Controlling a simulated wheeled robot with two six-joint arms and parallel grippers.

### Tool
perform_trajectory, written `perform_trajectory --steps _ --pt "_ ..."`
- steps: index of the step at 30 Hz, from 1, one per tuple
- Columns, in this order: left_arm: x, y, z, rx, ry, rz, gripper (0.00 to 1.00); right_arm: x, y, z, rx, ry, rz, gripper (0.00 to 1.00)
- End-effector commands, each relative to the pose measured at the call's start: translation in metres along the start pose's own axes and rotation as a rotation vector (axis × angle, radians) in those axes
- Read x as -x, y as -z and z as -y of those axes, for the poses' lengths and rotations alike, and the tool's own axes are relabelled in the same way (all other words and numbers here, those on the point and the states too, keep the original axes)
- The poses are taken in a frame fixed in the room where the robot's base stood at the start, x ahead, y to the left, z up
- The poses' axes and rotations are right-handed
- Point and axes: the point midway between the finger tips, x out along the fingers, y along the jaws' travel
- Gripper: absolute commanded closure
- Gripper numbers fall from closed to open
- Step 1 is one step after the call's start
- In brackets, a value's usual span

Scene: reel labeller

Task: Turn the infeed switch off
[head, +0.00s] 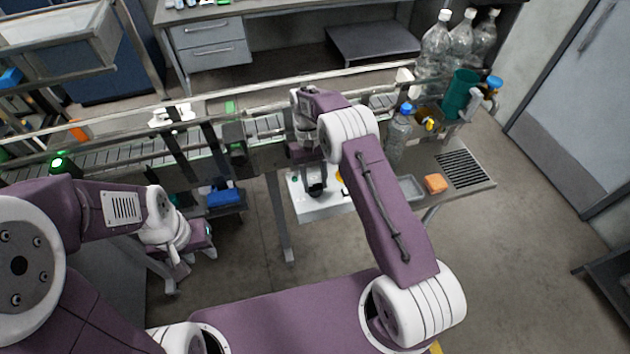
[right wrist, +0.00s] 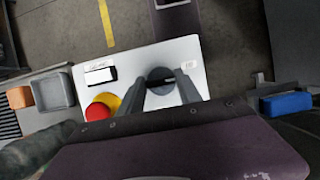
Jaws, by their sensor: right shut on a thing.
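The infeed switch appears as a dark round knob (right wrist: 160,76) on a white control panel (right wrist: 190,52) in the right wrist view. My right gripper (right wrist: 164,86) has its two dark fingers on either side of the knob's grip and is shut on it. In the head view the white panel (head: 318,210) is below the conveyor, with my right gripper (head: 315,187) over it, hiding the switch. My left gripper (head: 190,252) hangs low at the left, away from the panel; its fingers are too unclear to judge.
A grey tray (head: 410,188), an orange block (head: 435,183) and a blue-capped bottle (head: 398,138) stand to the right. A green lamp (head: 58,163) glows at left.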

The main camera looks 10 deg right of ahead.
Motion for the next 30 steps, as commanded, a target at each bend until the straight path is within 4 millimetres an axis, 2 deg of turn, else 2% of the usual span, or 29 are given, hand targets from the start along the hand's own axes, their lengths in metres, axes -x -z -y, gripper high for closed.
perform_trajectory --steps 15,16,18,26,30 --pt "0.0 0.0 0.0 0.0 0.0 0.0 0.64 0.003 0.002 0.0 0.017 -0.007 -0.011 0.99" --pt "0.0 0.0 0.0 0.0 0.0 0.0 0.64 0.003 0.002 0.0 0.017 -0.007 -0.011 0.53" --pt "0.0 0.0 0.0 0.0 0.0 0.0 0.64 0.003 0.002 0.0 0.016 -0.007 -0.009 0.37" --pt "0.0 0.0 0.0 0.0 0.0 0.0 0.64 0.001 0.001 0.0 0.015 -0.006 -0.004 0.37" --pt "0.016 0.002 0.0 0.0 0.0 0.0 0.64 0.017 -0.008 -0.001 0.015 -0.006 -0.003 0.37"
